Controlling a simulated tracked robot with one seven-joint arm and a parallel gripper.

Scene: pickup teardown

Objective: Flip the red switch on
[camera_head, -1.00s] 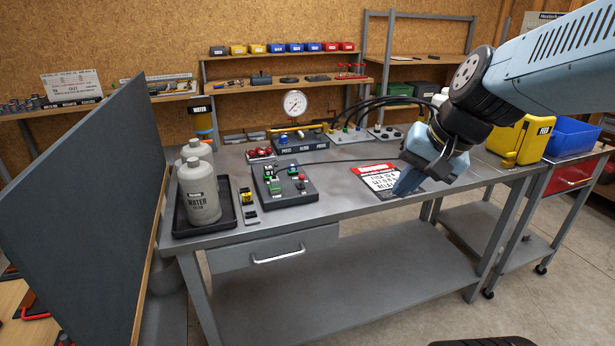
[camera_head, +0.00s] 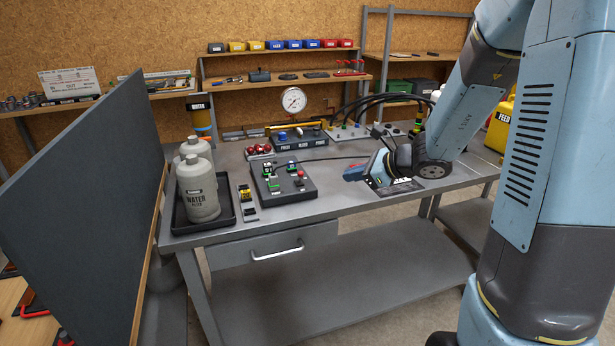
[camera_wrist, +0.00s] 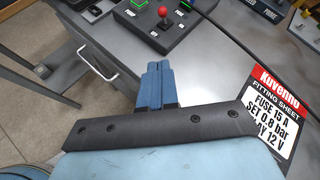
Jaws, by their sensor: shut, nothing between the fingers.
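The red switch (camera_head: 300,173) is a small lever with a red ball top on the dark control box (camera_head: 288,195). In the wrist view the red switch (camera_wrist: 163,12) stands up from the box, just beyond my fingertips; its on or off state is not clear. Green-lit and other small controls sit beside it. My gripper (camera_head: 346,174) is to the right of the box, low over the bench and apart from the switch. In the wrist view my gripper (camera_wrist: 158,66) has its blue fingers together, empty, pointing toward the box.
The fitting sheet (camera_wrist: 284,118) lies on the bench right of the gripper. Water bottles (camera_head: 201,190) stand in a black tray at the left. A pressure gauge (camera_head: 294,100) and hoses are behind. A cable runs from the box across the bench.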

